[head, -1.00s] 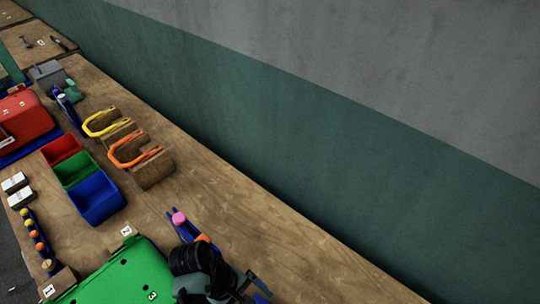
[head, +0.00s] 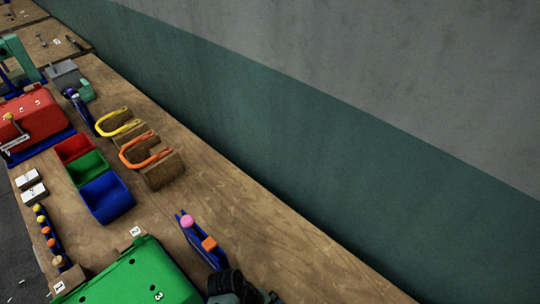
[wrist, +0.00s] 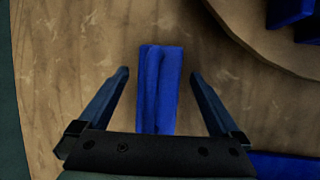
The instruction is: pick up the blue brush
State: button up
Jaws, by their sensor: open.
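A long blue piece (wrist: 158,90), seemingly the blue brush, lies on the wooden bench in the wrist view. It has a lengthwise groove; no bristles can be made out. My gripper (wrist: 159,73) is open above it, one dark finger on each side with a gap to both. The piece's near end is hidden behind my gripper's body. In the head view my gripper (head: 243,292) is at the bottom edge, its fingers hardly visible, and I cannot make out the piece under it.
A blue holder (head: 190,232) with pink and orange pieces stands beside my gripper. A green box (head: 135,275) is to its left. Red, green and blue bins (head: 108,200) and the orange clamp's wooden block (head: 165,171) are farther off. A round-edged board (wrist: 245,20) shows in the wrist view.

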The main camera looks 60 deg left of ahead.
jog(key=c, duration=1.5)
notch_tip(320, 180, up, 10)
jog(key=o, duration=0.8)
jog(key=c, duration=0.6)
jog(key=shift+o, duration=0.2)
